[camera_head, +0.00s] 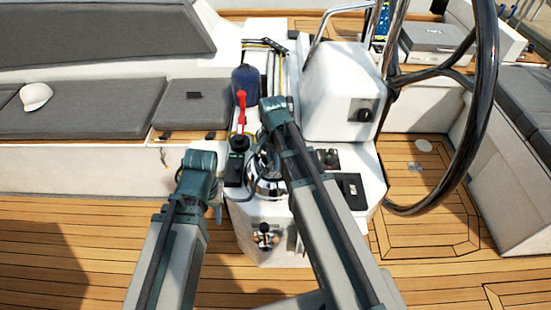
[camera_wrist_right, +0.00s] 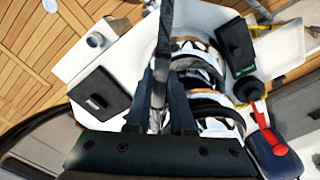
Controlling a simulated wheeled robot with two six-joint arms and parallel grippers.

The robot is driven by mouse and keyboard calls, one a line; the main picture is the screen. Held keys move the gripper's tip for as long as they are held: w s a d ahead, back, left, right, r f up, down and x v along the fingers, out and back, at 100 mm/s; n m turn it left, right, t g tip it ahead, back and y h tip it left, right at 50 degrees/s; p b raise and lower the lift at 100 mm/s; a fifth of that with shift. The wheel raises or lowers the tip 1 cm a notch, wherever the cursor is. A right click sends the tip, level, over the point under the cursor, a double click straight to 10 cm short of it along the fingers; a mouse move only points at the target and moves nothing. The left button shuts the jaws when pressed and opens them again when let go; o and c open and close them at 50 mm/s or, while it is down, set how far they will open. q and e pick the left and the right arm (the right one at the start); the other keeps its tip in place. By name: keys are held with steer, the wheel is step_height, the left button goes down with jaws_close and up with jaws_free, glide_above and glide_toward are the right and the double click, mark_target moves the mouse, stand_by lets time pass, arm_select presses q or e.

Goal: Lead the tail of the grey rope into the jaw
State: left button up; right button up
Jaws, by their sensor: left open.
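The chrome winch (camera_head: 268,183) stands on the white console, partly hidden behind my right arm. In the right wrist view its drum (camera_wrist_right: 205,85) shows as shiny banded rings, and I cannot make out the jaw. A grey rope (camera_wrist_right: 164,35) runs up the picture from between the fingers of my right gripper (camera_wrist_right: 160,85), which appears shut on it beside the winch. In the head view my right wrist is above the winch and hides its fingers. My left gripper (camera_head: 200,178) is open, left of the console, its fingers mostly hidden.
A red-handled lever (camera_head: 240,108) and a dark blue bag-like item (camera_head: 245,82) stand behind the winch. The steering wheel (camera_head: 484,100) is at the right. A white cap (camera_head: 35,96) lies on the grey bench cushion (camera_head: 100,108). The teak floor at left is clear.

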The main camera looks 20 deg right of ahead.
jaws_close()
steer(key=shift+w+a+m, duration=0.25)
steer(key=shift+a+m, duration=0.35)
steer(key=shift+m, duration=0.05)
steer(key=shift+w+a+m, duration=0.25)
steer(key=shift+a+m, duration=0.35)
steer(key=shift+m, duration=0.05)
steer(key=shift+w+a+m, duration=0.75)
steer(key=shift+a+m, duration=0.3)
steer(key=shift+m, duration=0.25)
steer(key=shift+w+a+m, duration=0.85)
steer(key=shift+w+m, duration=0.1)
steer(key=shift+m, duration=0.45)
steer(key=shift+w+a+m, duration=0.35)
steer(key=shift+w+m, duration=0.25)
steer(key=shift+w+a+m, duration=0.3)
steer(key=shift+w+m, duration=0.3)
steer(key=o, duration=1.3)
jaws_free()
steer(key=shift+s, duration=0.1)
